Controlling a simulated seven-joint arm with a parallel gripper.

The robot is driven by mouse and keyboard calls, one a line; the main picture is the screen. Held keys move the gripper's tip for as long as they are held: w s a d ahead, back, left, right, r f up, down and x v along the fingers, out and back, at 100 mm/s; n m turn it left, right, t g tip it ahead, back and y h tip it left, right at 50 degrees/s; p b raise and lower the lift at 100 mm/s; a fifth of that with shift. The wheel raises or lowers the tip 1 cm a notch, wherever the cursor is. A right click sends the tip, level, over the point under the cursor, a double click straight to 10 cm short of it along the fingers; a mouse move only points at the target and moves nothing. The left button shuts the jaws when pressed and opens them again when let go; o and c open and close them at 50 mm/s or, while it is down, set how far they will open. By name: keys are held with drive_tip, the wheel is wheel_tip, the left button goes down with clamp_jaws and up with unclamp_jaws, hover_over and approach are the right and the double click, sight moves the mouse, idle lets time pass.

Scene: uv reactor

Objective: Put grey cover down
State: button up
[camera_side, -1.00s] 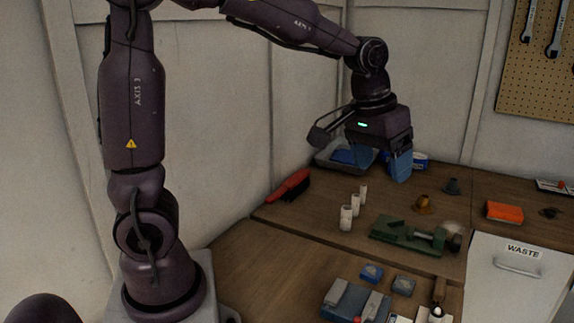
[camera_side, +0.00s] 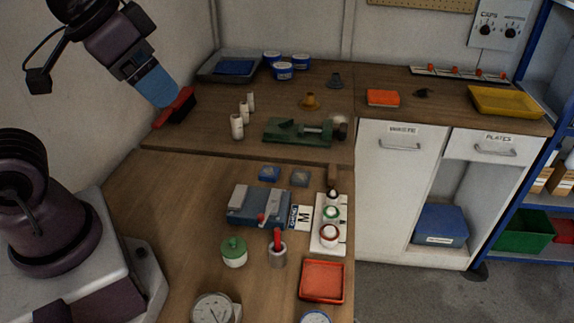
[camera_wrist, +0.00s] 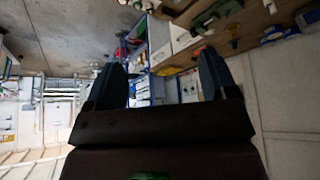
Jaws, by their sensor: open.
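My gripper (camera_side: 167,98) is up at the left in the side view, tilted, with its blue fingers in front of a red-handled brush (camera_side: 182,108). I cannot tell whether they touch. In the wrist view my gripper (camera_wrist: 161,62) has its two fingers wide apart with nothing between them. A small flat grey piece (camera_side: 300,177) lies on the bench beside a similar blue piece (camera_side: 269,173); it may be the grey cover, but I cannot be sure. Just in front is a blue-grey box (camera_side: 258,207) with light grey blocks on top.
A green vise (camera_side: 290,132) and white vials (camera_side: 237,127) stand farther back. A green-lidded jar (camera_side: 234,254), a cup with a red tool (camera_side: 277,254), a red tray (camera_side: 322,281) and a white rack with bottles (camera_side: 329,235) crowd the front. Bare bench lies left of the box.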

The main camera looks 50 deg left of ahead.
drive_tip(key=w+f+g, duration=0.2)
drive_tip(key=w+f, duration=0.1)
drive_tip(key=n+g, duration=0.4)
drive_tip(key=n, duration=2.2)
hover_over(301, 175)
wheel_tip(301, 175, down, 19)
drive_tip(key=f, duration=0.7)
drive_tip(key=shift+w+f, duration=0.2)
drive_tip(key=shift+f, duration=0.1)
drive_tip(key=shift+s+f, duration=0.15)
drive_tip(key=shift+f, duration=1.2)
drive_tip(key=shift+s+f, duration=0.1)
drive_tip(key=shift+f, duration=1.25)
drive_tip(key=shift+c, duration=0.4)
